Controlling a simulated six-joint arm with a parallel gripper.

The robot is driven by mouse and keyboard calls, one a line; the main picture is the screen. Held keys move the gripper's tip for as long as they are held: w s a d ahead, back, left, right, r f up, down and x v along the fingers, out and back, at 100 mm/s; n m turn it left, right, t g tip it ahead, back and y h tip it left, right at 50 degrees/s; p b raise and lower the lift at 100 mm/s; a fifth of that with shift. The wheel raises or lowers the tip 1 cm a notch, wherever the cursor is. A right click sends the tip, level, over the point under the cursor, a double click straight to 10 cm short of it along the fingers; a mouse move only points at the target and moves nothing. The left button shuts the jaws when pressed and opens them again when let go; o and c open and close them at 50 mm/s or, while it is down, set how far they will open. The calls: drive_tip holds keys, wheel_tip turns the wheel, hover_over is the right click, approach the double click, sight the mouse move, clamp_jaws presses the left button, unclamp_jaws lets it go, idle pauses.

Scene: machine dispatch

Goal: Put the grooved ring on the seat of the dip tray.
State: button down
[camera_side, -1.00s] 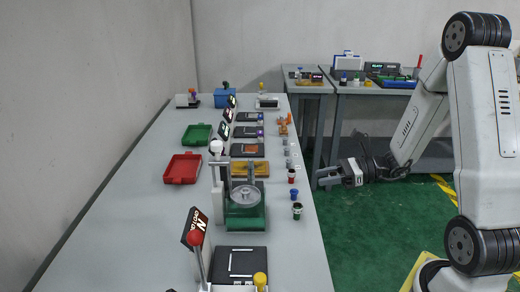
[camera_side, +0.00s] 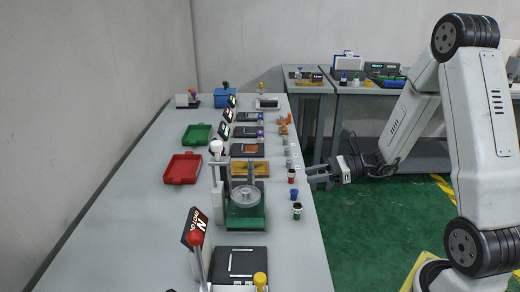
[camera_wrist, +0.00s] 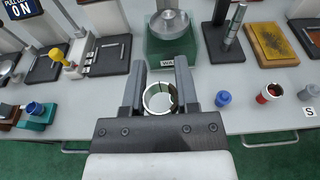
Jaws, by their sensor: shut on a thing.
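My gripper (camera_wrist: 160,92) is shut on the grooved ring (camera_wrist: 147,101), a silvery hollow ring between the two dark fingers in the wrist view. In the side view my gripper (camera_side: 318,177) is at the right edge of the table, and the ring cannot be made out there. What looks like the dip tray is a round metal dish (camera_side: 245,206) with a raised middle, on a green base (camera_side: 247,222). It also shows beyond the fingers in the wrist view (camera_wrist: 169,29). The dish looks empty.
A blue cup (camera_wrist: 222,98) and a red cup (camera_wrist: 268,92) stand along the table edge, near my gripper. A white upright post (camera_side: 217,185) stands left of the dish. A red tray (camera_side: 182,168) lies further left. The table's left side is mostly clear.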

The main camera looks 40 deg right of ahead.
drive_tip(key=w+a, duration=0.6)
drive_tip(key=w, duration=0.3)
hover_over(239, 197)
drive_tip(key=shift+r, duration=0.1)
drive_tip(key=shift+f, duration=0.2)
drive_tip(key=shift+f, duration=2.35)
drive_tip(key=shift+f, duration=0.1)
drive_tip(key=shift+c, duration=1.8)
unclamp_jaws()
